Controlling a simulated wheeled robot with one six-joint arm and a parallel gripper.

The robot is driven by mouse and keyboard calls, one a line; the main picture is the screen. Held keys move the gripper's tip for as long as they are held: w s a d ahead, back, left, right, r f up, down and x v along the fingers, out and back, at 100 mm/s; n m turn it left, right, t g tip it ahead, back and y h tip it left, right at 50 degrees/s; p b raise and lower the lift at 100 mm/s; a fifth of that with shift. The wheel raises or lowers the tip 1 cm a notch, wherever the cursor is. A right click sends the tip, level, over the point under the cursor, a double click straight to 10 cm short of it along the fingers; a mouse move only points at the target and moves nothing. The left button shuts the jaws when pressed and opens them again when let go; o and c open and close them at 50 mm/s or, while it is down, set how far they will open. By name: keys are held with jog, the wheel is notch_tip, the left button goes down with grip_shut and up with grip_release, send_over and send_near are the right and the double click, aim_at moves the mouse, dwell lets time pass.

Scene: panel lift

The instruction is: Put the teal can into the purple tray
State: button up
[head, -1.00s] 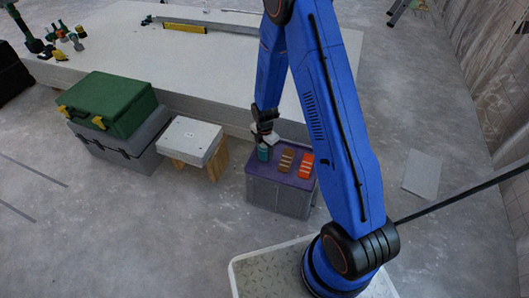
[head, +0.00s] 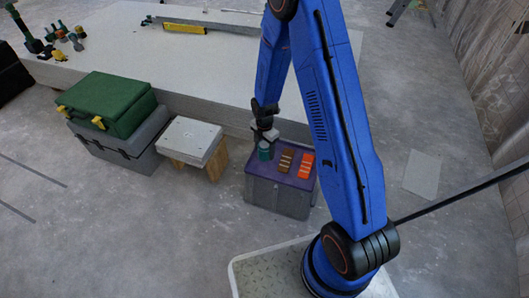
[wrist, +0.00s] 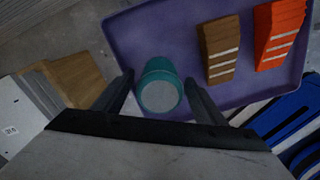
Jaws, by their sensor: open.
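The teal can (head: 264,150) stands upright on the purple tray (head: 283,182), near its left side. In the wrist view the can (wrist: 159,86) shows its pale top and lies within the outline of the purple tray (wrist: 140,38). My gripper (head: 264,136) is directly above the can. In the wrist view its two fingers (wrist: 159,92) are spread on either side of the can, apart from it. The gripper is open.
A brown stepped block (head: 286,161) and an orange stepped block (head: 306,165) lie on the tray, right of the can. A white-topped wooden stand (head: 192,138) is to the left, beside a green case (head: 108,103). A long pale panel (head: 200,65) lies behind.

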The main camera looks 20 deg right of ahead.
notch_tip(320, 180, up, 10)
jog(key=shift+r, duration=0.2)
jog(key=s+d+r+m+t, duration=0.1)
jog(key=s+d+r+m, duration=0.1)
jog(key=s+r+m, duration=0.75)
jog(key=s+d+r+m+t, duration=0.15)
jog(key=s+r, duration=0.25)
jog(key=r, duration=1.1)
jog(key=s+d+r+m, duration=0.1)
jog(key=s+r+m, duration=0.2)
jog(key=s, duration=0.3)
jog(key=s+d+r+m+t, duration=0.1)
jog(key=s+r+m, duration=0.2)
jog(key=s+m, duration=0.2)
jog(key=s+d+r+m+t, duration=0.1)
jog(key=s+r+m, duration=0.2)
jog(key=s, duration=0.6)
jog(key=shift+s+d+m, duration=0.2)
jog(key=shift+d+m, duration=0.2)
jog(key=shift+m, duration=0.3)
jog(key=shift+c, duration=0.2)
